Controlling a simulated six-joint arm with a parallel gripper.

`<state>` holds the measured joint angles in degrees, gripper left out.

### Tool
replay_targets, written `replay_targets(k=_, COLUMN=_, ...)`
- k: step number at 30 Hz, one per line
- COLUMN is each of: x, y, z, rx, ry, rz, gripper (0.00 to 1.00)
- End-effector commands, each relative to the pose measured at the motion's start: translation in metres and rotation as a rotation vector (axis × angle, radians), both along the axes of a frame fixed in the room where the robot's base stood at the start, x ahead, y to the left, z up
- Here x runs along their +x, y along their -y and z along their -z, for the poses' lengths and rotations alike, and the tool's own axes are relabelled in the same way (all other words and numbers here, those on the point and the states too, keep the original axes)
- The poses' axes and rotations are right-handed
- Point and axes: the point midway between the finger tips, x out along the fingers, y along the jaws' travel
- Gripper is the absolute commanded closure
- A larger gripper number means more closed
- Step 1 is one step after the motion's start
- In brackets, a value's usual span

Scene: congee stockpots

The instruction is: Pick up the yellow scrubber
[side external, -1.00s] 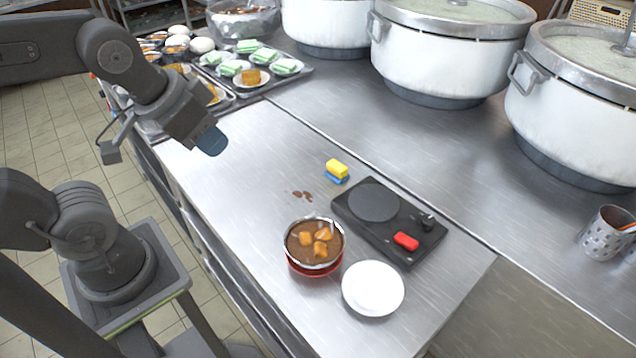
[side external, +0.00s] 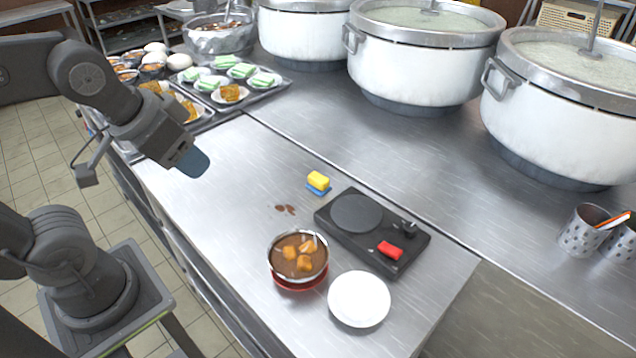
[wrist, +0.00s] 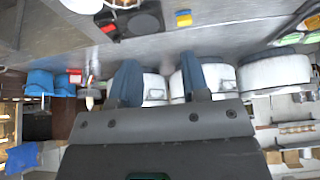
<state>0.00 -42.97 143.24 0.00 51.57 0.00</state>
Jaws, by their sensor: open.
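The yellow scrubber (side external: 318,180) lies on the steel counter, stacked on or joined to a blue layer beneath it. It stands behind the black hot plate's left corner, with brown spots close by. It also shows near the top of the wrist view (wrist: 184,14). My gripper (side external: 197,165) hangs above the counter's left part, left of the scrubber and well apart from it. In the wrist view my gripper (wrist: 158,62) has its two blue fingers spread with nothing between them.
Trays of food (side external: 262,92) stand at the back left, large white pots (side external: 420,68) behind. The counter left of the scrubber is clear.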

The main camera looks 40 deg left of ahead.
Motion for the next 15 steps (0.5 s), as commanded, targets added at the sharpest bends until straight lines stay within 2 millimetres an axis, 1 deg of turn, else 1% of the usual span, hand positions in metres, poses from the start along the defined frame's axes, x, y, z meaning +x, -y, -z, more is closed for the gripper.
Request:
replay_targets(k=1, x=0.0, y=0.0, z=0.0, rx=0.0, ry=0.0, rz=0.0, gripper=0.53)
replay_targets(k=6, x=0.0, y=0.0, z=0.0, rx=0.0, ry=0.0, rz=0.0, gripper=0.38)
replay_targets(k=12, x=0.0004, y=-0.0001, z=-0.0002, rx=-0.001, ry=-0.001, rz=-0.002, gripper=0.38)
replay_targets(k=15, x=0.0073, y=-0.0007, z=-0.0036, rx=-0.014, ry=-0.011, rz=-0.03, gripper=0.38)
